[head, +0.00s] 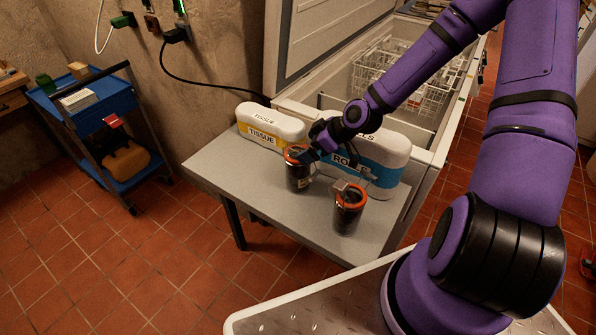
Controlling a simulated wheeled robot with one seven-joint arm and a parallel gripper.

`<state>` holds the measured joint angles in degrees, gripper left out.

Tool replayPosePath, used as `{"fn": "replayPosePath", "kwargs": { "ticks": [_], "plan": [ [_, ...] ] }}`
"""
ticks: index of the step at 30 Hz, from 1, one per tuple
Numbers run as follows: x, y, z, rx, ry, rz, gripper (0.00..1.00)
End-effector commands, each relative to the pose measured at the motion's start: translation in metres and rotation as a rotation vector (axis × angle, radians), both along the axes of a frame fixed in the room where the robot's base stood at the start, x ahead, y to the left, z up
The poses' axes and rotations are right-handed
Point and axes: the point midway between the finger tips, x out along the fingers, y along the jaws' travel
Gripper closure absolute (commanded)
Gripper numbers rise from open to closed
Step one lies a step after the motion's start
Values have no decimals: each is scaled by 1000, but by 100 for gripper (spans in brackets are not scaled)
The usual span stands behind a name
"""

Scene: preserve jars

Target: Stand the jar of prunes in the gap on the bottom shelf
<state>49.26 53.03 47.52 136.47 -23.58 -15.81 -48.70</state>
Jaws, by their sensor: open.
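Two dark jars with orange-red rims stand upright on a small grey table. One is the left jar (297,175), the other the right jar (346,214). Each seems to have a grey clasp or catch at its top. I cannot read a label on either, so I cannot tell which holds prunes. My gripper (310,153) is open at the top of the left jar, its dark fingers overlapping the lid. Whether they touch it I cannot tell. I cannot make out a shelf with a gap among jars in this view.
The grey table (237,168) also holds a tissue pack (268,128) and a roll pack (385,155) along its back. An open white chest with a wire basket (395,82) stands behind. A blue trolley (90,115) is at left. Tiled floor lies clear between.

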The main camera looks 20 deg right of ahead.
Motion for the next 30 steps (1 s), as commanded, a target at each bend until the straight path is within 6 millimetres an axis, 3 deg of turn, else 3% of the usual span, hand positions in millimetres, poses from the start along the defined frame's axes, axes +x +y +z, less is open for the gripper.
{"fn": "replayPosePath", "kwargs": {
  "ticks": [12, 21, 30],
  "plan": [
    [21, 25, -34, 2, 1, 1, 0],
    [23, 27, -36, 0, 1, -1, 0],
    [23, 27, -36, 0, 0, 0, 69]
  ]
}}
